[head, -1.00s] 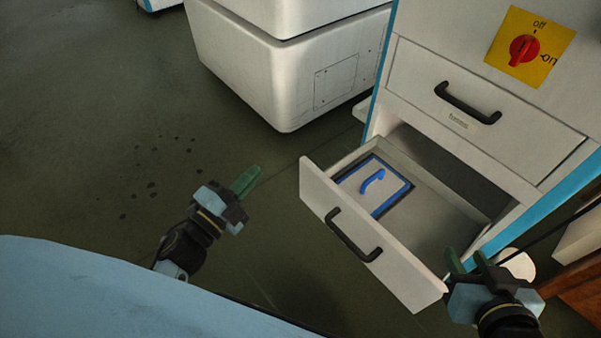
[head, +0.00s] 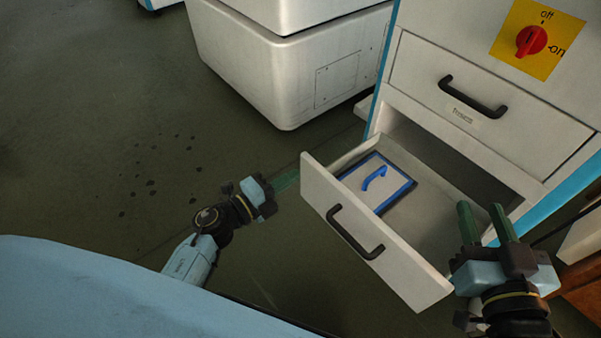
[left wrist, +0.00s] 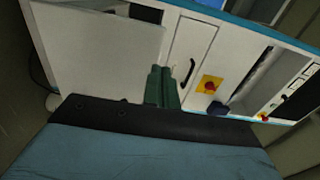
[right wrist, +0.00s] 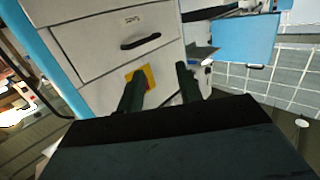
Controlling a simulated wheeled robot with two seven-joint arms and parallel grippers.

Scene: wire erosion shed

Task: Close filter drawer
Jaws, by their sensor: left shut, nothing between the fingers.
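The filter drawer (head: 318,198) is the lower drawer of a white cabinet and stands pulled out, with a black bar handle (head: 354,232) on its front. A blue-framed filter panel with a blue handle (head: 373,178) lies inside it. My left gripper (head: 287,180) is shut and empty, just left of the drawer front's left end; I cannot tell whether it touches. Its green fingers also show in the left wrist view (left wrist: 161,86). My right gripper (head: 485,222) is open and empty at the drawer's right end, its green fingers pointing up at the cabinet. They also show in the right wrist view (right wrist: 159,88).
Above the open drawer is a shut drawer (head: 490,92) with a black handle. A red rotary switch on a yellow plate (head: 532,41) sits higher up. A white machine housing (head: 285,75) stands at the back left. The floor left of the drawer is clear.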

